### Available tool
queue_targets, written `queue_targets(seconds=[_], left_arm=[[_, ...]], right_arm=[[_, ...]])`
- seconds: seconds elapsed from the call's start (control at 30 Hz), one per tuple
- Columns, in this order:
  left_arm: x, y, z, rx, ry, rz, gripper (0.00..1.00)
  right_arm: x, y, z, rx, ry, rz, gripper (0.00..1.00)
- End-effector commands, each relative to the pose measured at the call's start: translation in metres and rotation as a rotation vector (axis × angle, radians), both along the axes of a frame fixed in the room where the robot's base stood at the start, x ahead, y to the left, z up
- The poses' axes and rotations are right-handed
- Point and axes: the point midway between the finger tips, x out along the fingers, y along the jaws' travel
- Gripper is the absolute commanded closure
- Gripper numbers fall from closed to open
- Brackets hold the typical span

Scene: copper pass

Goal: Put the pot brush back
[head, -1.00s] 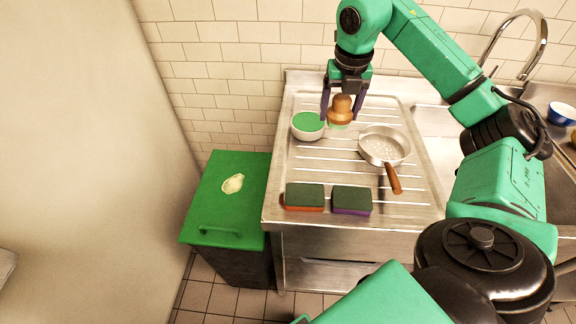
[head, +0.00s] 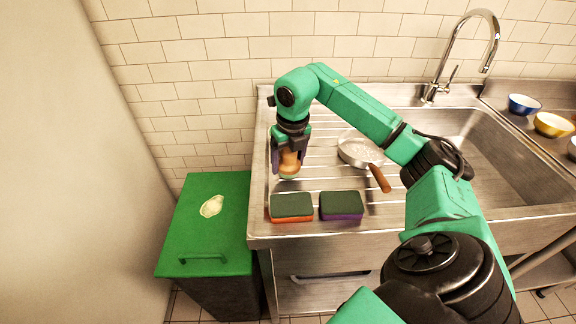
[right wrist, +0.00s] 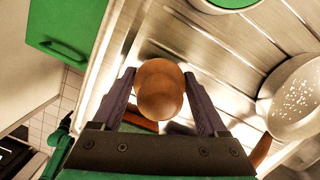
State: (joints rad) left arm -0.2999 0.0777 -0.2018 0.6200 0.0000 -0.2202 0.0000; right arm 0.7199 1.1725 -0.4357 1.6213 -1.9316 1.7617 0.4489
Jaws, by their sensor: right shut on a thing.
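My right gripper (head: 289,160) is shut on the pot brush (head: 289,166), which has a brown wooden knob and pale bristles below. The brush is upright over the left part of the steel drainboard, behind the orange-based sponge; I cannot tell whether it touches the surface. In the right wrist view the round knob (right wrist: 160,88) is between both fingers and hides the bristles. My left gripper is not in view.
Two sponges with dark green tops, one orange (head: 291,207) and one purple (head: 341,206), lie along the drainboard's front. A wooden-handled pan (head: 360,150) is to the right. A green-filled bowl (right wrist: 235,2) shows in the wrist view. A green-lidded bin (head: 207,235) stands left.

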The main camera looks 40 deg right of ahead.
Motion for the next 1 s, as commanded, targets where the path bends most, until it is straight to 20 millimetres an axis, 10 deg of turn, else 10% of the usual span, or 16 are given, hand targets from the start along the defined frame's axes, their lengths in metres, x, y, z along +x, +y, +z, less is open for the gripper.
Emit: queue_targets(seconds=[0.4,0.43,0.5,1.0], left_arm=[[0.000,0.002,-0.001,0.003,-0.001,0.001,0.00],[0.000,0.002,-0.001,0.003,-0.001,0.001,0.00],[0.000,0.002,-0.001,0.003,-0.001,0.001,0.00],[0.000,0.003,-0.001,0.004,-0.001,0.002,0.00]], right_arm=[[0.000,0.000,-0.019,0.000,-0.001,-0.001,0.76],[0.000,0.000,-0.019,0.000,-0.001,-0.001,0.21],[0.000,0.000,-0.018,0.000,-0.001,-0.001,0.00],[-0.004,0.000,0.019,-0.002,-0.007,-0.001,0.00]])
